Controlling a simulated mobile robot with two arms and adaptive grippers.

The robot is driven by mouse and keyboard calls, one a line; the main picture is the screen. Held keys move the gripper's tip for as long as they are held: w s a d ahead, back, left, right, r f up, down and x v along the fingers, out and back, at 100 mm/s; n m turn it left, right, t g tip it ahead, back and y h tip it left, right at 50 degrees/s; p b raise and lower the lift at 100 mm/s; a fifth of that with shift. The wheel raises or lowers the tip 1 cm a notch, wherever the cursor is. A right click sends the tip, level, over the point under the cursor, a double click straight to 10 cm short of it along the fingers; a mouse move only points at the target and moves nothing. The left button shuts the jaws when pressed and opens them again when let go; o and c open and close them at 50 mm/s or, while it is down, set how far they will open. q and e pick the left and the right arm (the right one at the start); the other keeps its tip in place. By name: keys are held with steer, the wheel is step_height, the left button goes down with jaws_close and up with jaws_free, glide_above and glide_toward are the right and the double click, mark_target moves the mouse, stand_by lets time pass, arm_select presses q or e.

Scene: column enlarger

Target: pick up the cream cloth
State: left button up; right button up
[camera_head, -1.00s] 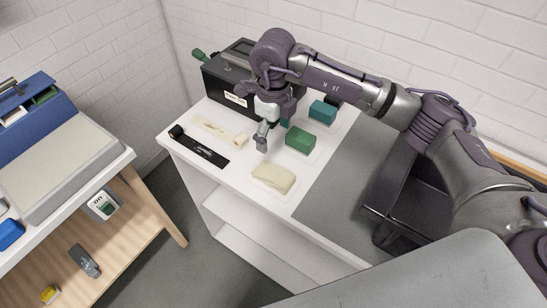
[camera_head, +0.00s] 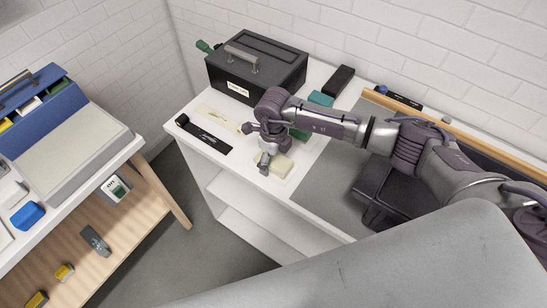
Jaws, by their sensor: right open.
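The cream cloth (camera_head: 279,166) is a folded pale block on the white cabinet top, near its front edge. My right gripper (camera_head: 264,168) points down at the cloth's left end and covers part of it. It is open; whether its fingers touch the cloth I cannot tell. My left gripper is not in view.
A black box with a handle (camera_head: 258,68) stands at the back of the cabinet top. A black strip (camera_head: 205,138) and a cream strip (camera_head: 219,122) lie left of the gripper. Green (camera_head: 300,133) and teal (camera_head: 320,98) blocks lie behind my arm. A grey mat (camera_head: 330,195) lies to the right.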

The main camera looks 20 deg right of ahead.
steer(key=shift+f, duration=0.1)
steer(key=shift+c, duration=1.1)
steer(key=c, duration=1)
